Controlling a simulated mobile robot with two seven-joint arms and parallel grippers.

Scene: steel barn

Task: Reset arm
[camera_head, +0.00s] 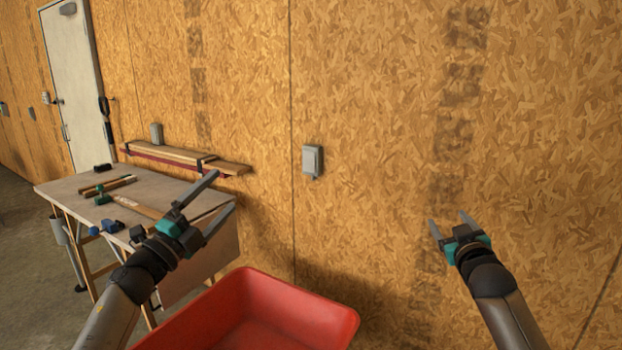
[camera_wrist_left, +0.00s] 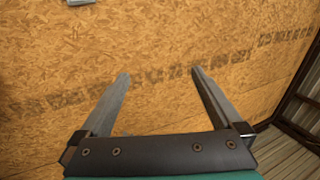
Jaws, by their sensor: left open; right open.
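My left gripper (camera_head: 216,204) is open and empty. In the head view it is raised in front of the right end of the worktable. In the left wrist view its two fingers (camera_wrist_left: 160,82) stand apart with only the wall behind them. My right gripper (camera_head: 449,222) is open and empty at the right of the head view, in front of the bare wall. Neither gripper touches any object that I can see.
A worktable (camera_head: 60,186) with several tools stands at the left. A red tub (camera_head: 280,300), seemingly empty, is low in the middle. Wood planks (camera_head: 180,156) lie along the particle-board wall (camera_head: 380,110). A grey wall box (camera_head: 313,160) and a white door (camera_head: 75,80) also show.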

